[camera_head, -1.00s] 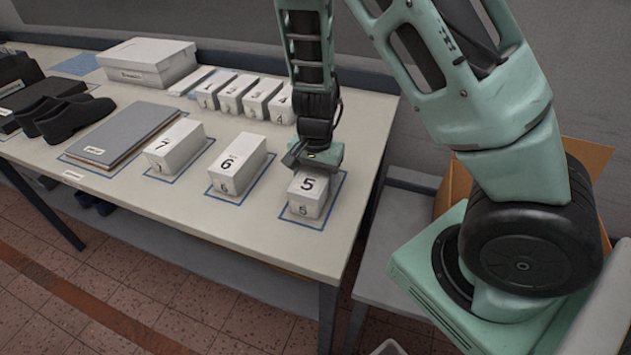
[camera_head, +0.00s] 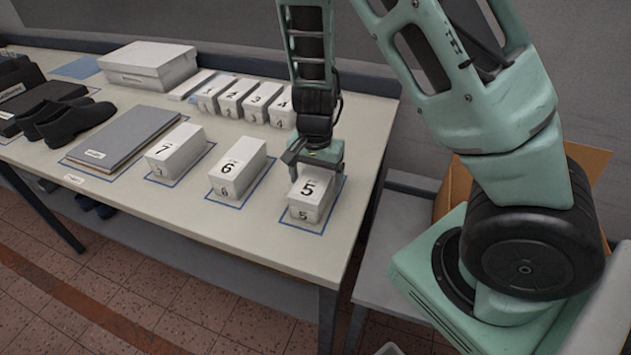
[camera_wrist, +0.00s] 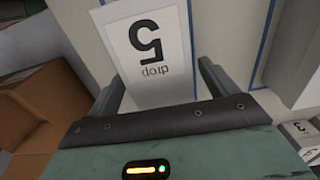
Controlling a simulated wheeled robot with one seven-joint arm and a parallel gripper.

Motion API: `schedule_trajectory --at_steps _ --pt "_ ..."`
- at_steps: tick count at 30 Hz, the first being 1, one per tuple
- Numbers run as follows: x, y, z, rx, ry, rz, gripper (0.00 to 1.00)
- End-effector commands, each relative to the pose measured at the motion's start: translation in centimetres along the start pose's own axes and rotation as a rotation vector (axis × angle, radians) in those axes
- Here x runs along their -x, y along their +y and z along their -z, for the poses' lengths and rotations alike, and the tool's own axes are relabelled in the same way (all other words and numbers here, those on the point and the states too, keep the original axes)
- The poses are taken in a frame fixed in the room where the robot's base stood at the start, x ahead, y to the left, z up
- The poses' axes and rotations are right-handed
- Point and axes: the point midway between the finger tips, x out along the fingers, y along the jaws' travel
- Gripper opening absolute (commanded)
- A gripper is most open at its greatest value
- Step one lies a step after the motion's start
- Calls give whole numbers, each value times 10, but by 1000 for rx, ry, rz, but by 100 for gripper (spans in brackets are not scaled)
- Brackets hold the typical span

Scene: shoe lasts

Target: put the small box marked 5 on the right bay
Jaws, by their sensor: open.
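The small white box marked 5 (camera_head: 311,199) sits inside a blue outlined bay (camera_head: 318,229) at the right end of the table. My gripper (camera_head: 311,172) is over the back part of this box. In the wrist view my gripper (camera_wrist: 165,92) is open, with its two fingers on either side of the box marked 5 (camera_wrist: 149,42), whose top label appears upside down. Whether the fingers touch the box sides cannot be told.
Boxes marked 6 (camera_head: 238,168) and 7 (camera_head: 176,150) stand in outlined bays to the left. A row of small numbered boxes (camera_head: 243,99) is behind. The table's front edge is near; a cardboard box (camera_head: 452,190) stands to the right.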

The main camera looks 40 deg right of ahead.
Motion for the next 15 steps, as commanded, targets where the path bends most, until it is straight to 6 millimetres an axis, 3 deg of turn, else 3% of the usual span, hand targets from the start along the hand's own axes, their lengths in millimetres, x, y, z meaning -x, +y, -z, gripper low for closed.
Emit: schedule_trajectory --at_steps 6,15 --pt "52 -1 0 3 2 4 85" --pt "96 0 0 2 1 2 85"
